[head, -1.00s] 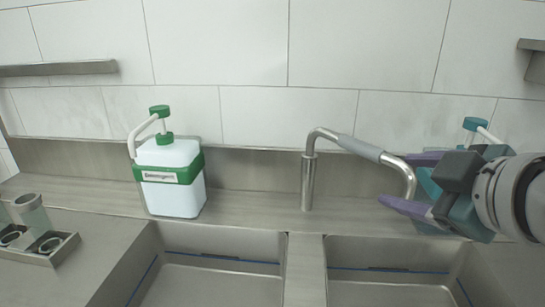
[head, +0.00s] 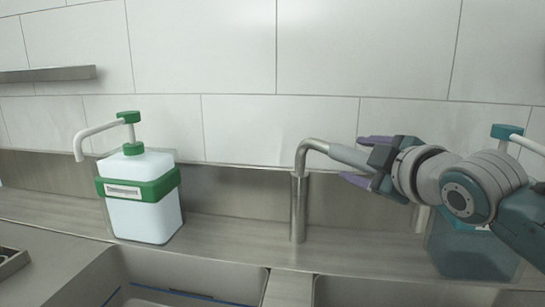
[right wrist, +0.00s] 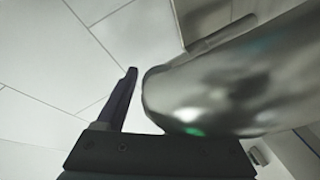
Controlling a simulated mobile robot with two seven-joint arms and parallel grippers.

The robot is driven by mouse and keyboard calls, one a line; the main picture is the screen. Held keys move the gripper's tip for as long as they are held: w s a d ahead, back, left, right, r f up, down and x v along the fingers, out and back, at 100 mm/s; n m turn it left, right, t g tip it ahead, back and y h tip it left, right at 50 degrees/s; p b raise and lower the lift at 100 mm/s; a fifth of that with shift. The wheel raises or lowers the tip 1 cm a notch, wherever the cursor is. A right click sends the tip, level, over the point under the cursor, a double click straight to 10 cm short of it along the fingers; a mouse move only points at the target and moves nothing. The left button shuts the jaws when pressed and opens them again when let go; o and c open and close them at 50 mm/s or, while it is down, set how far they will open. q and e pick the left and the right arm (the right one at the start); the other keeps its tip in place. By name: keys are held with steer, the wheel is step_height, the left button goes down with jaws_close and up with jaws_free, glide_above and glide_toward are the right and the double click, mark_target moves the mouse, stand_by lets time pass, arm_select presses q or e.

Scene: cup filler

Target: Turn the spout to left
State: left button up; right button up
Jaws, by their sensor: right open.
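The metal faucet has an upright post (head: 298,210) behind the sinks. Its spout (head: 348,155) bends over at the top and points to the right, with a grey sleeve; its far end is hidden behind my right gripper. My right gripper (head: 350,160) is open, with one purple finger above and one below the spout in the head view. In the right wrist view the spout (right wrist: 230,85) fills much of the picture as a large shiny tube. One dark finger (right wrist: 122,100) stands beside it with a small gap; the other finger is hidden. My left gripper is not in view.
A white dispenser bottle (head: 140,218) with a green band and pump stands left of the faucet. A teal dispenser (head: 470,252) stands at the right behind my arm. Two sink basins lie in front, and a tiled wall (head: 330,60) rises close behind.

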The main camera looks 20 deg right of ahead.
steer(key=shift+x, duration=0.9)
jaws_close()
stand_by(0.9)
